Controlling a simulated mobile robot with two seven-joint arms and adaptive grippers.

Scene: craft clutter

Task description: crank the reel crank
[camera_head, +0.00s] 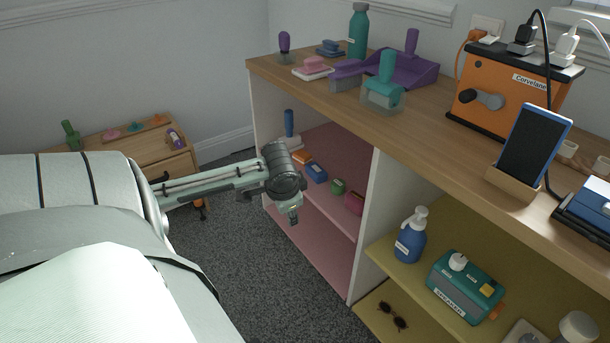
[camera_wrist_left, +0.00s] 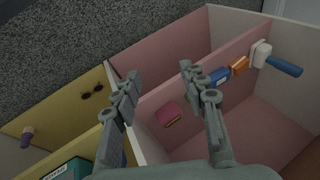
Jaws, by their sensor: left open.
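The orange reel box (camera_head: 513,92), labelled "Corvelane", stands upright on the wooden counter at the upper right of the head view. Its dark grey crank (camera_head: 484,98) is on the front face, with a knob at the left end. Plugs and cables are on its top. My left gripper (camera_head: 293,216) is in front of the pink shelves, well left of and below the reel box, pointing down. In the wrist view its two fingers (camera_wrist_left: 161,70) are apart with nothing between them. The reel and crank are not in the wrist view. My right gripper is in neither view.
A phone on a wooden stand (camera_head: 532,148) stands right of and nearer than the crank. A teal-handled tool (camera_head: 384,82) and purple dustpan (camera_head: 412,66) are to its left. Counter between them is clear. Pink shelves (camera_wrist_left: 250,120) and yellow shelves lie below the counter.

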